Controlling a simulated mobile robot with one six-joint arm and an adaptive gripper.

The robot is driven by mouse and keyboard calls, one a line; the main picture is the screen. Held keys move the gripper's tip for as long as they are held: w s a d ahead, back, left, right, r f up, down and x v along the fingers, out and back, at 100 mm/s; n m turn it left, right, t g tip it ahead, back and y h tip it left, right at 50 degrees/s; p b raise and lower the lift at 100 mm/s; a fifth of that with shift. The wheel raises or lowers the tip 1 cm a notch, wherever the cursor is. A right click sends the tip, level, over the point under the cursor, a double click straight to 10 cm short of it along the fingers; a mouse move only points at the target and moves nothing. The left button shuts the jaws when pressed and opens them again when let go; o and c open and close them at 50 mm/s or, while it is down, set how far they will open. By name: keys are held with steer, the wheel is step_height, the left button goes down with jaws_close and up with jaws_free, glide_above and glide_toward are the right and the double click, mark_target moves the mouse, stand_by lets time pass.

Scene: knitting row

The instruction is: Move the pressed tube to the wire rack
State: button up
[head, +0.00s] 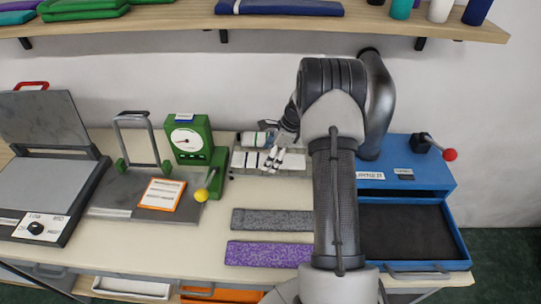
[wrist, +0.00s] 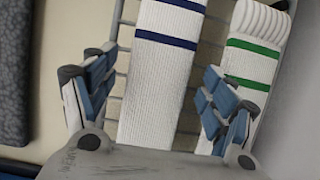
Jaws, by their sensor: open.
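The wire rack (head: 298,160) stands at the back of the table, and its bars (wrist: 124,50) show in the wrist view. A flat white tube with blue stripes (wrist: 160,85) lies on it in the wrist view. A white tube with green stripes and a ribbed end (wrist: 255,50) lies to its right. In the head view several white pieces (head: 250,160) lie on the rack. My gripper (head: 275,143) is over the rack. In the wrist view its open fingers (wrist: 155,95) stand on either side of the blue-striped tube. I cannot tell whether they touch it.
A grey strip (head: 272,219) and a purple strip (head: 268,254) lie on the table in front of the rack. A green gauge press (head: 196,150) stands left of the rack, an open flat press (head: 45,185) farther left. A blue machine (head: 405,180) stands right.

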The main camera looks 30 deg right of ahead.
steer(key=shift+r, duration=0.1)
steer(key=p+v, duration=0.3)
steer(key=v, duration=0.9)
steer(key=shift+p, duration=0.35)
